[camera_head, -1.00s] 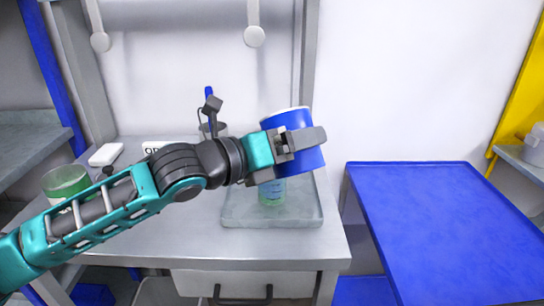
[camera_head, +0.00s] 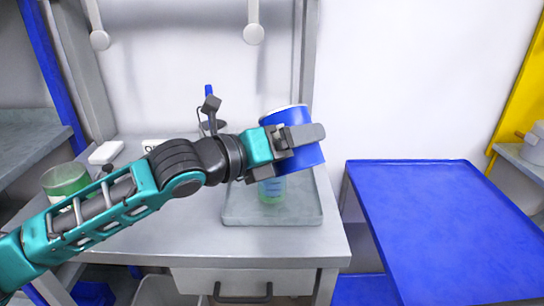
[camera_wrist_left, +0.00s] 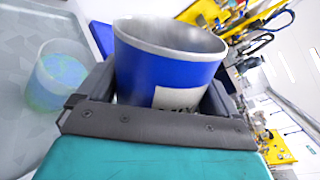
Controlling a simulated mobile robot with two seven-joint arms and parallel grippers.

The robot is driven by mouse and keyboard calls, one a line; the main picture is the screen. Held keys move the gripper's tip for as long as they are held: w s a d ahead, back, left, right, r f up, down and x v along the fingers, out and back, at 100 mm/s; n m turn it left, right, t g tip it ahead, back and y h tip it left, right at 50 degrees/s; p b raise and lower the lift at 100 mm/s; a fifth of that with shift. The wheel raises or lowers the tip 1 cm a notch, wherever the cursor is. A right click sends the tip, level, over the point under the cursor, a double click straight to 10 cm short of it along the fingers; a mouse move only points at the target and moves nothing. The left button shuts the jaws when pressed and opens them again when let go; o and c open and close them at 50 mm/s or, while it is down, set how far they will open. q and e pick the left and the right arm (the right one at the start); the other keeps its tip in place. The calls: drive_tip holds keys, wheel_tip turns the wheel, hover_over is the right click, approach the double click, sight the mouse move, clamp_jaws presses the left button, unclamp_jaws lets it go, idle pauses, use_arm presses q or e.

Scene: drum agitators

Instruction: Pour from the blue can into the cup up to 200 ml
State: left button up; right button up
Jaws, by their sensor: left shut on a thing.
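The blue can (camera_head: 306,160) is held by my left gripper (camera_head: 300,142) above the tray, tilted in the head view. In the left wrist view the can (camera_wrist_left: 165,75) sits between both fingers, its pale open rim facing the top of the picture. The cup (camera_head: 271,191) is clear with a greenish-blue tint and stands upright on the tray below the can, partly hidden by the gripper. In the left wrist view the cup (camera_wrist_left: 60,76) is left of the can, with bluish-green content. I cannot read its level. My right gripper is not in view.
The grey tray (camera_head: 300,214) lies on the metal bench (camera_head: 190,235). A green-and-clear container (camera_head: 65,180), a white box (camera_head: 106,153) and a holder with a blue-handled tool (camera_head: 212,126) stand left and behind. A blue table (camera_head: 450,220) on the right is bare.

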use_arm(q)
drive_tip(key=shift+w+f+n, duration=0.1)
drive_tip(key=shift+n, duration=0.4)
idle(1.0)
drive_tip(key=shift+f+n+g, duration=0.15)
drive_tip(key=shift+n+g, duration=0.25)
drive_tip(key=shift+n, duration=0.4)
idle(2.0)
